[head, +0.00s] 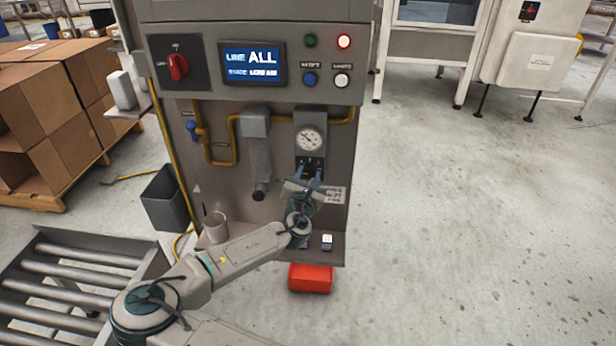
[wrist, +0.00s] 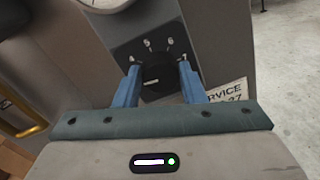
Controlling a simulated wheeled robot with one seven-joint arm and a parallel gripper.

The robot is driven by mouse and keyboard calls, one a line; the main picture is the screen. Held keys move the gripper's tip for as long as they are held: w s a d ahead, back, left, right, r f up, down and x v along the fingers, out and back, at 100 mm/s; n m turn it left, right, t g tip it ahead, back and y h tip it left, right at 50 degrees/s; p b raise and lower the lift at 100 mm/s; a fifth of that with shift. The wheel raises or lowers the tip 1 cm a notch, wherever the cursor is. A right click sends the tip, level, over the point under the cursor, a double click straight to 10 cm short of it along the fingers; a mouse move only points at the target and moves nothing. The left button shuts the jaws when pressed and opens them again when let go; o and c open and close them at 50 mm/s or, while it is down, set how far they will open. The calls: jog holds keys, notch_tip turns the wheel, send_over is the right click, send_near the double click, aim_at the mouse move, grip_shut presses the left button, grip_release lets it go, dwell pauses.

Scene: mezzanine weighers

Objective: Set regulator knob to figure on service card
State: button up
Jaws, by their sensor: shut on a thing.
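The regulator knob (wrist: 158,82) is black and round with a white mark. It sits on a dark plate with light scale marks (wrist: 155,45) in the wrist view. My gripper (wrist: 158,84) has its blue fingers on either side of the knob and is shut on it. In the head view my gripper (head: 311,172) is at the regulator, below the round gauge (head: 309,139). The service card (head: 335,195) is a white label right of the gripper. In the wrist view the card (wrist: 228,93) is partly hidden, with "RVICE" and "27" showing.
Above is a panel with a blue screen (head: 251,64), a red rotary switch (head: 177,67), lamps and buttons. A yellow pipe (head: 222,160) and blue-handled valve (head: 191,126) are at left. A cup (head: 215,227) stands on the ledge. A red box (head: 310,278) is below. Floor at right is clear.

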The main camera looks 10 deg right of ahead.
jog(key=m, duration=0.4)
jog(key=shift+d+b, duration=0.1)
jog(key=shift+b, duration=0.2)
jog(key=m, duration=0.4)
jog(key=shift+m+b, duration=0.3)
jog(key=shift+m, duration=0.1)
jog(key=m+b, duration=0.1)
jog(key=m, duration=0.3)
jog(key=shift+d+f+y, duration=0.1)
jog(key=shift+f+y, duration=0.05)
jog(key=shift+y, duration=0.25)
jog(key=m+b, duration=0.1)
jog(key=m, duration=0.3)
jog(key=shift+f+m+b, duration=0.1)
jog(key=shift+m+b, duration=0.2)
jog(key=shift+b, duration=0.05)
jog(key=m+b, duration=0.2)
jog(key=m, duration=0.1)
jog(key=shift+f+m, duration=0.1)
jog(key=shift+m, duration=0.2)
jog(key=m+b, duration=0.4)
jog(key=shift+f+y, duration=0.15)
jog(key=shift+y, duration=0.25)
jog(key=m+b, duration=0.5)
jog(key=shift+b, duration=0.4)
jog(key=m+b, duration=0.3)
jog(key=shift+t, duration=0.3)
